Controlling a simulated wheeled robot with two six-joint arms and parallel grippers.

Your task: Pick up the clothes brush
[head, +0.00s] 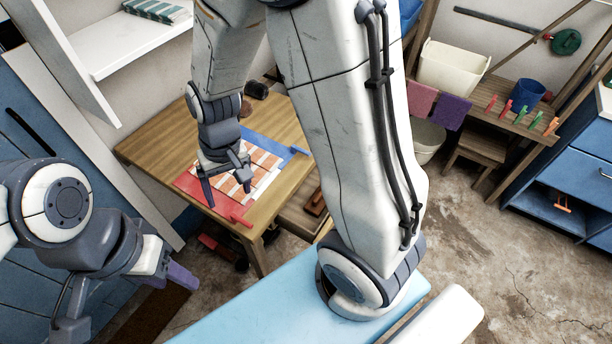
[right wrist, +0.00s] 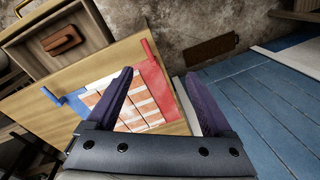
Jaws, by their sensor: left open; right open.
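A reddish-brown block (right wrist: 65,40), which looks like the clothes brush, lies in an open wooden drawer (right wrist: 18,32) at the upper left of the right wrist view. In the head view it is small and dark (head: 316,203), partly hidden by my own arm. My right gripper (head: 227,193) is open and empty above the wooden table. Its two fingers also show in the right wrist view (right wrist: 159,76), apart from the brush. My left gripper (head: 125,302) is open and empty at the lower left of the head view, far from the drawer.
A dark cylindrical object (head: 257,89) stands at the table's back. A shelf with a cream tub (head: 452,67) and blue bucket (head: 527,92) is at right. Stone floor is open there.

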